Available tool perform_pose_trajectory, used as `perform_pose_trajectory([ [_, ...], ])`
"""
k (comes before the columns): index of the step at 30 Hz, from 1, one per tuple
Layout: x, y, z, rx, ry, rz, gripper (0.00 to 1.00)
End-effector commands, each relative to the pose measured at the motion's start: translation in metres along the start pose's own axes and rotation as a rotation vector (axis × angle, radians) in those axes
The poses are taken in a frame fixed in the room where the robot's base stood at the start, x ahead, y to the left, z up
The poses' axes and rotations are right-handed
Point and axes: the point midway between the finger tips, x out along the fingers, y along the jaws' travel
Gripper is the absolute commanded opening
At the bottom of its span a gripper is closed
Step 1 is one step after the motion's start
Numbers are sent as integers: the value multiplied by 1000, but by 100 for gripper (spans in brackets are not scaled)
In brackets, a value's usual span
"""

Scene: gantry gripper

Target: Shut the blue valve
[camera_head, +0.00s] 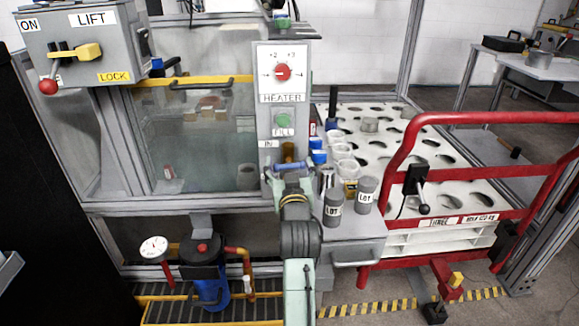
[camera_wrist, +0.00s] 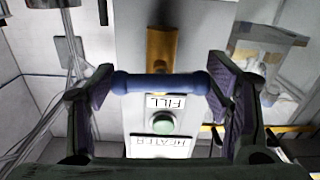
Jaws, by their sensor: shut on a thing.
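The blue valve (camera_head: 291,167) is a blue bar lying level across a brass pipe (camera_head: 288,150), low on the grey panel under the FILL button. In the wrist view, where the panel lettering is upside down, the blue bar (camera_wrist: 160,83) runs sideways in front of the brass part (camera_wrist: 161,48). My gripper (camera_wrist: 159,84) has one finger at each rounded end of the bar and is shut on it. In the head view my gripper (camera_head: 291,178) is in front of the panel, and my wrist hides the area below the bar.
Above the valve are the green FILL button (camera_head: 283,119) and red HEATER knob (camera_head: 283,72). A glass-fronted tank (camera_head: 195,135) is to the left. Grey LOT cups (camera_head: 333,207), blue-capped items and a red-framed cart (camera_head: 440,118) stand close on the right.

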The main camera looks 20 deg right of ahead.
Motion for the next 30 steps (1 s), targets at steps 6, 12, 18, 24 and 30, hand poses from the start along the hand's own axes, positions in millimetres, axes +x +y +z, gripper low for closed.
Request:
perform_pose_trajectory([
  [6,0,-2,-2,59,-1,-3,44],
  [12,0,-1,0,83,0,-3,44],
  [18,0,-1,0,82,0,-2,80],
  [24,0,-1,0,81,0,-1,83],
  [30,-3,0,0,81,0,-1,83],
])
